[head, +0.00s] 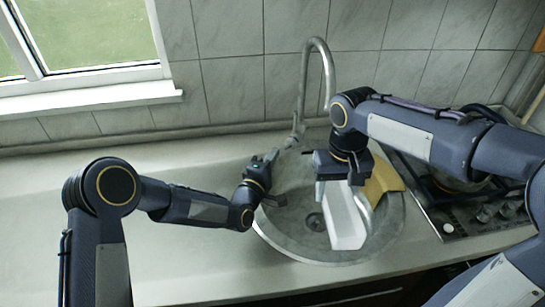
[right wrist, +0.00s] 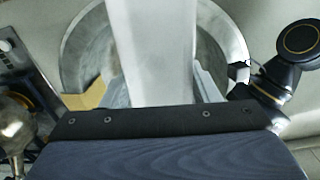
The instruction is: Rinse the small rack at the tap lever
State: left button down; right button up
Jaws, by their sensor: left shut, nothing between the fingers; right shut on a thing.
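My right gripper (right wrist: 160,88) is shut on a long white piece, which I take to be the small rack (head: 343,218). The rack hangs down over the sink basin (head: 290,232); it also shows as a pale strip in the right wrist view (right wrist: 160,45). The gripper hides its upper end. The tap (head: 303,85) rises behind the basin, with its spout arching toward the right arm, which hides the spout's end. The tap lever (head: 293,140) is at the tap's foot. My left gripper (head: 273,156) is shut and empty, close beside the lever; I cannot tell whether they touch.
A tan piece (head: 383,178) lies at the basin's right side, partly behind the right gripper. A stove (head: 450,225) with knobs stands at the right. The counter (head: 120,145) left of the sink is clear. A tiled wall (head: 235,90) and a window close off the back.

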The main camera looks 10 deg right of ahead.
jog(key=s+r, duration=0.1)
jog(key=s+a+r+p, duration=0.1)
jog(key=s+r+p, duration=0.1)
jog(key=shift+s+a+r, duration=0.3)
jog(key=shift+s, duration=0.1)
jog(key=shift+s+r, duration=0.1)
jog(key=shift+s, duration=0.15)
jog(key=shift+a, duration=0.1)
dwell(0.8)
